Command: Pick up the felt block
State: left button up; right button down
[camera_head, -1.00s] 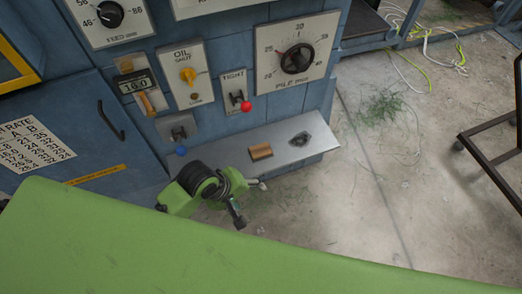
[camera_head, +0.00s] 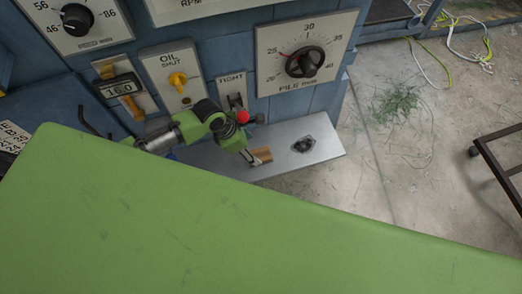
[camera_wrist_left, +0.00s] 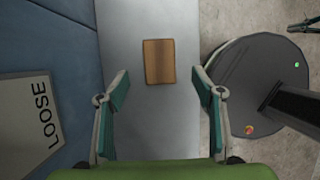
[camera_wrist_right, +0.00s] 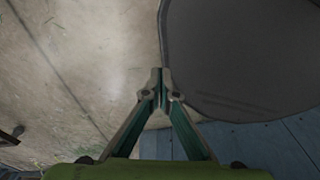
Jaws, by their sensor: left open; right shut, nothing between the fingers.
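The felt block is a small brown block lying on the grey metal shelf of the blue machine. In the head view the block (camera_head: 261,155) is partly covered by my left gripper (camera_head: 250,158). In the left wrist view the block (camera_wrist_left: 159,61) lies ahead of the fingertips, centred between them. My left gripper (camera_wrist_left: 160,84) is open and empty, with a finger to each side of the block's line. My right gripper (camera_wrist_right: 160,75) is shut and empty in the right wrist view, away from the block.
The metal shelf (camera_head: 325,157) also carries a small dark part (camera_head: 303,145) right of the block. Above are a red-knobbed lever (camera_head: 242,116), a yellow oil knob (camera_head: 177,79) and a pile dial (camera_head: 305,62). A dark wheeled frame (camera_head: 490,155) stands at the right.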

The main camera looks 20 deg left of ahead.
aim_at(259, 155)
pick_arm(q)
jog(key=shift+x, duration=1)
jog(key=x, duration=0.4)
jog(key=shift+a+f+b, duration=0.15)
jog(key=shift+f+b, duration=0.05)
jog(key=shift+b, duration=0.15)
jog(key=shift+f, duration=0.2)
pick_arm(e)
jog(key=shift+s+f, duration=0.35)
jog(key=shift+f, duration=0.05)
pick_arm(q)
jog(key=shift+c, duration=0.3)
jog(key=c, duration=1)
jog(key=shift+c, duration=0.2)
pick_arm(e)
jog(key=shift+s, duration=0.5)
